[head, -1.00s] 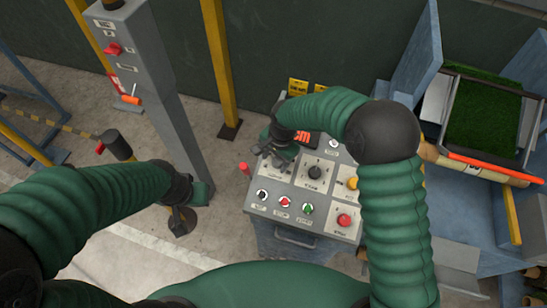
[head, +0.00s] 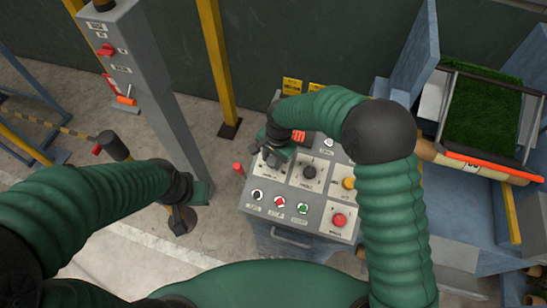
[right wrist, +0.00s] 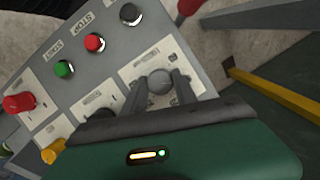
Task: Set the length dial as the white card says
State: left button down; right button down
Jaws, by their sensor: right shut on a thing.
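The grey control panel (head: 318,202) stands in front of me, with dials in its upper row. My right gripper (head: 270,157) is over its upper left dial. In the right wrist view a round grey knob (right wrist: 159,81) sits between the two fingers, and the gripper (right wrist: 160,92) is shut on it. The plate around it has a dark printed label, too small to read. A second dial, a black knob (head: 309,172), is just to the right. My left gripper (head: 201,192) hangs left of the panel; its fingers are hidden. I cannot make out the white card for certain.
The panel also carries a row of push buttons (head: 280,202), a red mushroom button (head: 339,220) and a yellow knob (head: 348,183). A red-handled lever (head: 239,170) stands at its left edge. A grey column (head: 150,90) is at left; a turf tray (head: 482,110) is at right.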

jog(key=shift+a+r, duration=0.15)
jog(key=shift+a, duration=0.05)
jog(key=n, duration=0.2)
jog(key=shift+w+d+n+h, duration=0.1)
jog(key=shift+n+h, duration=0.2)
jog(key=shift+h, duration=0.1)
jog(key=n, duration=0.2)
jog(key=shift+n+g+h, duration=0.3)
jog(key=shift+h, duration=0.1)
jog(key=n+h, duration=0.1)
jog(key=n, duration=0.2)
jog(key=n+h, duration=0.1)
jog(key=n, duration=0.2)
jog(key=shift+r, duration=0.1)
jog(key=shift+w, duration=0.1)
jog(key=c, duration=1.3)
grip_release()
jog(key=shift+c, duration=0.2)
jog(key=o, duration=0.3)
jog(key=shift+a, duration=0.2)
jog(key=shift+o, duration=0.2)
